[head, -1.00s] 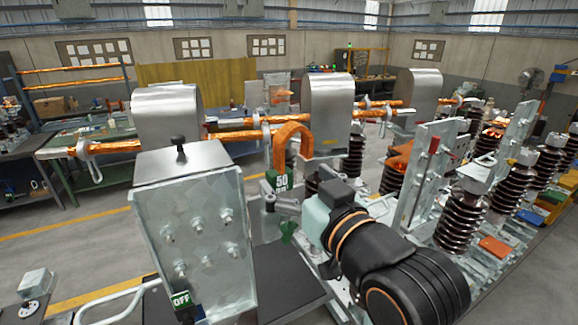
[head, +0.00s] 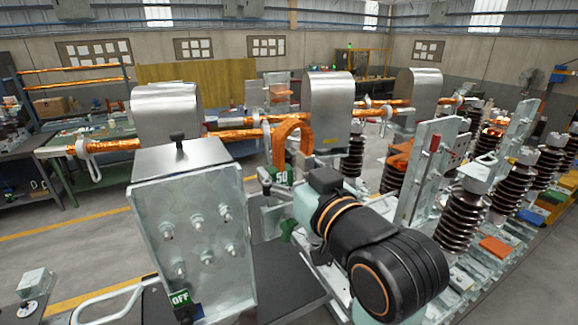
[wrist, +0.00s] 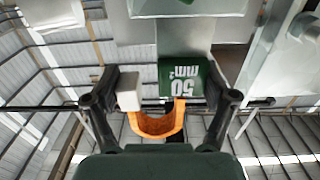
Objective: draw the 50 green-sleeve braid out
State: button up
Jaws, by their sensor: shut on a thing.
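The 50 green-sleeve braid is a copper arch (head: 293,128) with a green sleeve marked 50 (head: 283,177) at its lower left end. It stands in front of the middle metal hood. In the wrist view the sleeve (wrist: 183,84), marked "50 mm²", and the orange U-shaped braid (wrist: 157,124) lie between the fingers. My gripper (wrist: 165,92) is shut on the braid, with a white block (wrist: 128,90) beside the left finger. In the head view my dark wrist hides most of the fingers, and the exact contact cannot be seen.
Copper bars (head: 235,123) run behind the braid beside metal hoods (head: 328,105).

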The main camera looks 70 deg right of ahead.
aim_at(293, 131)
jog(key=shift+r, duration=0.1)
jog(key=shift+r+p, duration=3.15)
jog(key=shift+r, duration=0.55)
jog(key=shift+a, duration=0.1)
